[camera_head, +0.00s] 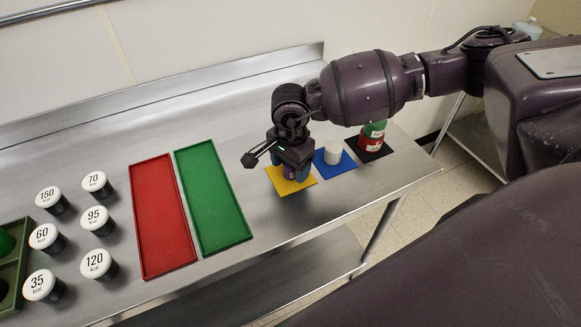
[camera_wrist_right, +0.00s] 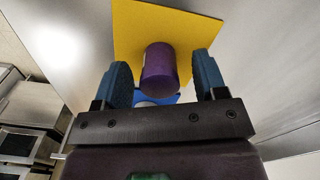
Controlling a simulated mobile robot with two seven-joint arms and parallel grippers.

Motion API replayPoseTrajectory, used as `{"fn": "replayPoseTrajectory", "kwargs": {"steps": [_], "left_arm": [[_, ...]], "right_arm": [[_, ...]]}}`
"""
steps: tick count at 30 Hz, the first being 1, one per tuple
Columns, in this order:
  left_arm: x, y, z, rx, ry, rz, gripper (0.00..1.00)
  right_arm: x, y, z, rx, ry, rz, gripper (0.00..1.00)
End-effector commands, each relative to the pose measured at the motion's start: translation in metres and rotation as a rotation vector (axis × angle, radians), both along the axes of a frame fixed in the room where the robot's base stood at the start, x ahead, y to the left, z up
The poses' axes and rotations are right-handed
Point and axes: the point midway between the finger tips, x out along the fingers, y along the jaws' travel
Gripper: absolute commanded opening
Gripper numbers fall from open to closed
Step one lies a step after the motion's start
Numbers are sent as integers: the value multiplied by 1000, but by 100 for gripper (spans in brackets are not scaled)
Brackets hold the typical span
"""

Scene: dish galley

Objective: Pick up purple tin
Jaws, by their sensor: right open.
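The purple tin (camera_wrist_right: 161,72) stands on a yellow mat (camera_wrist_right: 130,28). It shows between the two blue fingers of my right gripper (camera_wrist_right: 163,76) in the wrist view, with gaps on both sides. The gripper is open and holds nothing. In the head view my right gripper (camera_head: 292,172) is over the yellow mat (camera_head: 291,187), reaching down around the tin, which it mostly hides. My left gripper is not in view.
A white tin (camera_head: 333,153) stands on a blue mat (camera_head: 347,161) close by. Red and green tins (camera_head: 370,142) stand on a black mat. A red tray (camera_head: 160,215) and a green tray (camera_head: 213,197) lie left. Several white-lidded jars (camera_head: 97,220) stand beyond them.

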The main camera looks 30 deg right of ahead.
Motion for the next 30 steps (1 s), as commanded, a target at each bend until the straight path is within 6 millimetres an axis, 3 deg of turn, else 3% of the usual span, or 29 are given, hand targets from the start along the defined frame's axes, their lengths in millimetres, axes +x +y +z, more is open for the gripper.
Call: {"fn": "replayPoseTrajectory", "kwargs": {"steps": [3, 9, 20, 30], "left_arm": [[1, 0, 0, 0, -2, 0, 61], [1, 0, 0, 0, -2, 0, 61], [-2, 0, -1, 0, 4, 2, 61], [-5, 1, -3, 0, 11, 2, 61]], "right_arm": [[0, 0, -10, -2, 2, 0, 65], [0, 0, -10, 0, 1, 0, 65], [0, 0, -10, 0, 1, 0, 12], [0, 0, -3, -1, -1, 0, 11]]}}
